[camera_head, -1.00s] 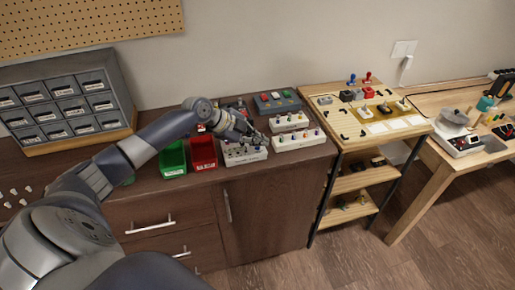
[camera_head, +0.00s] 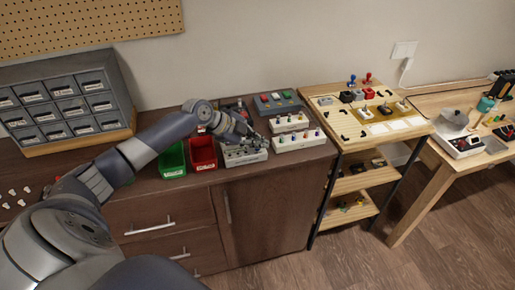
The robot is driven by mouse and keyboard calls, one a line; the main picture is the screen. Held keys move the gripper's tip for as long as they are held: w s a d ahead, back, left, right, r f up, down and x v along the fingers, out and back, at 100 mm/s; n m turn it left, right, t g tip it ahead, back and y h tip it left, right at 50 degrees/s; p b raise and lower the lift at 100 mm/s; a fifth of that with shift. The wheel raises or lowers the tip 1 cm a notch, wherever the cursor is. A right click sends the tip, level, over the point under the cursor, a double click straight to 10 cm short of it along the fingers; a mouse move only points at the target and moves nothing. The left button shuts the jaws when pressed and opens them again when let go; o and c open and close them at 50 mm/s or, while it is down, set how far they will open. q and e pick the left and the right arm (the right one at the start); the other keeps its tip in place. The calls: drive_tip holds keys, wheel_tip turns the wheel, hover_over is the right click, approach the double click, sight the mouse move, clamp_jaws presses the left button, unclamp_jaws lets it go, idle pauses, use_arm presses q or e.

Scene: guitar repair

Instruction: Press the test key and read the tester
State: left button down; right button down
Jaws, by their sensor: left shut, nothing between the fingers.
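My left arm comes in from the left, and my left gripper (camera_head: 258,139) is shut and empty. Its fingertips are over the back right part of a light grey box with small knobs (camera_head: 243,158) on the dark cabinet; I cannot tell whether they touch it. A dark grey box with red and green keys (camera_head: 277,101) stands at the back of the cabinet. I cannot tell for sure which box is the tester, and no reading is legible. My right gripper is not in view.
Two white boxes with coloured knobs (camera_head: 289,122) (camera_head: 299,140) stand right of the gripper. A green bin (camera_head: 173,162) and a red bin (camera_head: 203,154) stand left of it. A grey drawer unit (camera_head: 70,100) is at the back left. A wooden shelf table (camera_head: 385,150) adjoins the cabinet.

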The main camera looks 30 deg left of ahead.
sight(258, 151)
use_arm(q)
drive_tip(key=shift+f, duration=0.2)
drive_tip(key=shift+r, duration=0.15)
drive_tip(key=shift+r+p, duration=0.45)
drive_tip(key=shift+r, duration=0.3)
wheel_tip(258, 151, up, 5)
drive_tip(key=p, duration=0.3)
idle(0.9)
